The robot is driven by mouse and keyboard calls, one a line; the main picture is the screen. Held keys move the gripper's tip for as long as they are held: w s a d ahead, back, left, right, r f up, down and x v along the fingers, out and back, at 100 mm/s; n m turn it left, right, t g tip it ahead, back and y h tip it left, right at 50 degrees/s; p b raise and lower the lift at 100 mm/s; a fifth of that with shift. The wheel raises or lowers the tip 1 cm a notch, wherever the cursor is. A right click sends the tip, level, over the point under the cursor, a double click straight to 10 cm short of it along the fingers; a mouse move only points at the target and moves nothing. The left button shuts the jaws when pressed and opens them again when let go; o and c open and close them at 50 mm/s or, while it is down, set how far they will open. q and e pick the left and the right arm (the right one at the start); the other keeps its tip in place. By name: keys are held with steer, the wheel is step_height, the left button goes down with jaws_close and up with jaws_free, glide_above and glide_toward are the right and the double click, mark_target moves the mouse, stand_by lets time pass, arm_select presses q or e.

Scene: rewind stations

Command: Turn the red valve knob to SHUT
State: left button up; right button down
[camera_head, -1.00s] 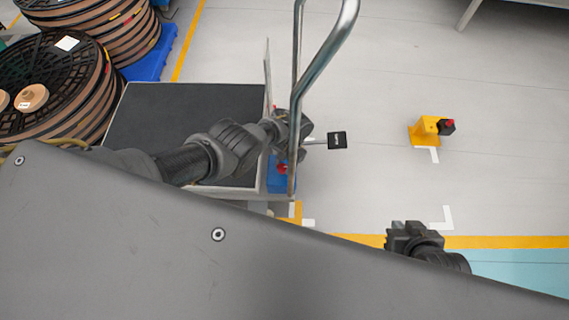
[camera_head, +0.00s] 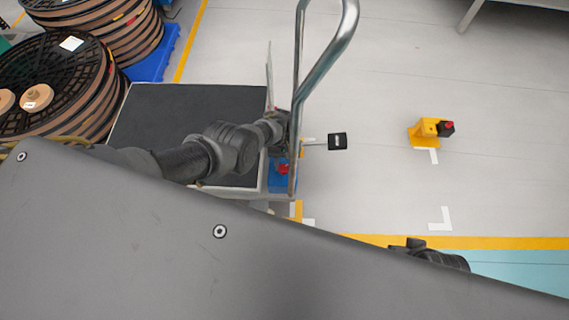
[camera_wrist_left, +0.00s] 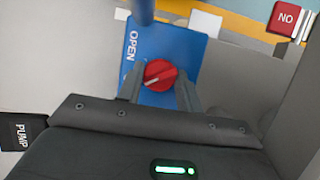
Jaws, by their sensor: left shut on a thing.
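The red valve knob (camera_wrist_left: 160,73) sits on a blue plate (camera_wrist_left: 185,45) in the left wrist view. Its white line points toward the lower left. The word OPEN is printed at the plate's upper left; I cannot see the word SHUT. My left gripper (camera_wrist_left: 160,88) is shut on the knob, one finger on each side.
A bent metal rail (camera_head: 325,58) rises by the dark platform (camera_head: 185,108). A lever with a black PUMP end (camera_head: 337,141) sticks out right. A yellow bracket with a red-topped black part (camera_head: 447,129) stands on open floor. Large cable reels (camera_head: 55,85) stand at left.

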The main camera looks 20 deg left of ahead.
arm_select(q)
steer(key=shift+w+r, duration=0.1)
stand_by(0.4)
steer(key=o, duration=1)
